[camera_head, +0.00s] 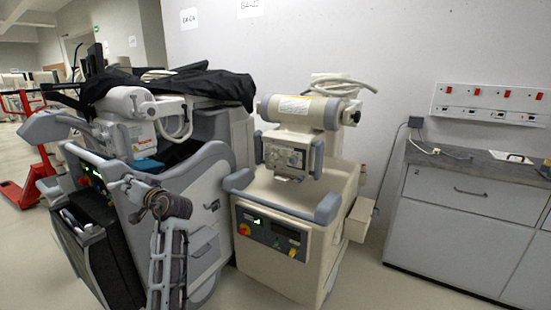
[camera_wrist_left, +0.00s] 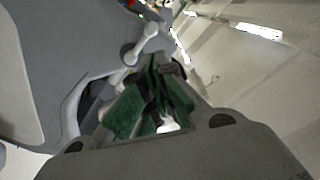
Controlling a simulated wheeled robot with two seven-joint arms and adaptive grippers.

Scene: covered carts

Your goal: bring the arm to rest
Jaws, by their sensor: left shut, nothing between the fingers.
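My left arm (camera_head: 167,265) rises from the bottom of the head view in front of the left grey cart (camera_head: 215,185). My left gripper (camera_head: 128,184) is small and hard to make out against this cart; whether it touches the cart cannot be told. In the left wrist view the gripper fingers (camera_wrist_left: 152,65) come together, shut and empty, with dark green and black faces. A grey surface lies close behind them. My right gripper is not in view.
A black cover (camera_head: 205,85) lies over the left cart. A beige cart (camera_head: 290,225) stands right beside it. A grey cabinet (camera_head: 455,225) stands at the right by the wall. A red pallet jack (camera_head: 25,185) is at the far left. Bare floor shows in front of the cabinet.

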